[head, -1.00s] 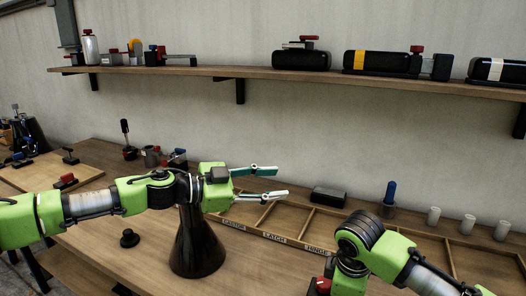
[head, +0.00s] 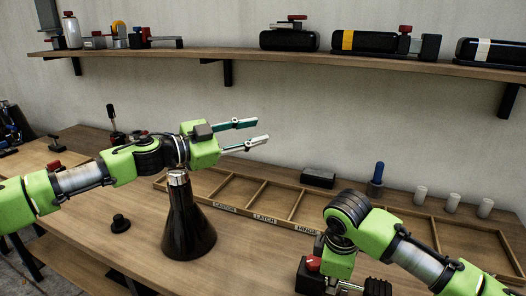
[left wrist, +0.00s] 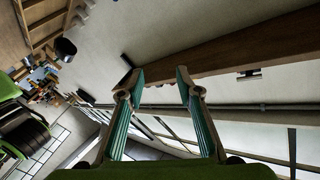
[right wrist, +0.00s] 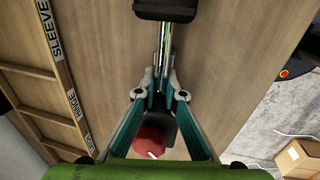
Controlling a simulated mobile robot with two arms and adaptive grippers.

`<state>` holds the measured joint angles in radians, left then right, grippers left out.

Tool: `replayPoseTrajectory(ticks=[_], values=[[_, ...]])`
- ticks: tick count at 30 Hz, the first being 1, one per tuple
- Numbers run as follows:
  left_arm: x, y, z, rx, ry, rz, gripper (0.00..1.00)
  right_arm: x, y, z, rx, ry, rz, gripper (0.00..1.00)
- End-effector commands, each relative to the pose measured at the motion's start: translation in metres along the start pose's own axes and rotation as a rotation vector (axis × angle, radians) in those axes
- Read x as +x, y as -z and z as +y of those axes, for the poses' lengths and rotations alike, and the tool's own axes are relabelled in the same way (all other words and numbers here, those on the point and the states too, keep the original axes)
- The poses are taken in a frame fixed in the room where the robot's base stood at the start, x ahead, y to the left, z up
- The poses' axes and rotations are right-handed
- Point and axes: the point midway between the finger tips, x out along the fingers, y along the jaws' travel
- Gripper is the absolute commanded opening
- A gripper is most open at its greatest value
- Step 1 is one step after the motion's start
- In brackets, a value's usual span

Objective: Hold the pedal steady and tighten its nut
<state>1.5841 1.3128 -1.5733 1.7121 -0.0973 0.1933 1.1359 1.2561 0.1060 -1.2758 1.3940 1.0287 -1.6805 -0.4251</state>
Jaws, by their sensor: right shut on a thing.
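The pedal's dark pad (right wrist: 165,9) shows at the top of the right wrist view, with a chrome rod (right wrist: 163,42) running from it toward my right gripper (right wrist: 160,85). My right gripper is shut around the rod. A red part (right wrist: 150,140) on a dark body sits between and below its fingers. The dark ribbed pad (head: 378,287) also shows at the bottom edge of the head view, beside a red knob (head: 313,264). I cannot make out the nut. My left gripper (head: 263,133) is open and empty, raised above the bench, with its fingers pointing right.
A black cone-shaped stand (head: 187,235) with a chrome top stands under my left arm. A divided wooden tray (head: 262,195) with labels lies behind. A blue-handled tool (head: 377,180) and white cups (head: 452,201) stand at the back right. A loaded shelf (head: 380,65) runs along the wall.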

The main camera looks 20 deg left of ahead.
Motion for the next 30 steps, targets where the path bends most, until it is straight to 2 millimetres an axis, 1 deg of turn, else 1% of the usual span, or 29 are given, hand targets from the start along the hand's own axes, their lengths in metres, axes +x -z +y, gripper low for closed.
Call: replayPoseTrajectory(ticks=[5, 8, 11, 15, 20, 25, 29, 30], values=[[0.001, -0.001, 0.002, 0.01, -0.002, -0.003, 0.33, -0.001, 0.0, 0.001, 0.0, -0.002, 0.001, 0.0], [0.004, -0.009, 0.013, 0.064, -0.01, -0.018, 0.33, -0.001, 0.0, 0.001, 0.0, -0.002, 0.001, 0.0], [0.009, -0.022, 0.03, 0.181, -0.019, -0.042, 0.33, -0.001, 0.0, 0.001, 0.0, -0.002, 0.001, 0.0], [0.014, -0.048, 0.061, 0.436, -0.027, -0.078, 0.33, -0.001, 0.0, 0.001, 0.0, -0.002, 0.001, 0.0], [0.009, -0.077, 0.094, 0.784, -0.033, -0.105, 0.33, -0.001, 0.0, 0.001, 0.0, -0.002, 0.001, 0.0], [-0.004, -0.103, 0.127, 1.176, -0.044, -0.108, 0.33, -0.001, 0.0, 0.001, 0.0, -0.002, 0.001, 0.0], [-0.018, -0.116, 0.155, 1.481, -0.052, -0.084, 0.33, -0.001, 0.0, 0.001, 0.0, -0.002, 0.001, 0.0], [-0.023, -0.119, 0.165, 1.574, -0.054, -0.071, 0.33, -0.001, 0.0, 0.001, 0.0, -0.002, 0.001, 0.0]])
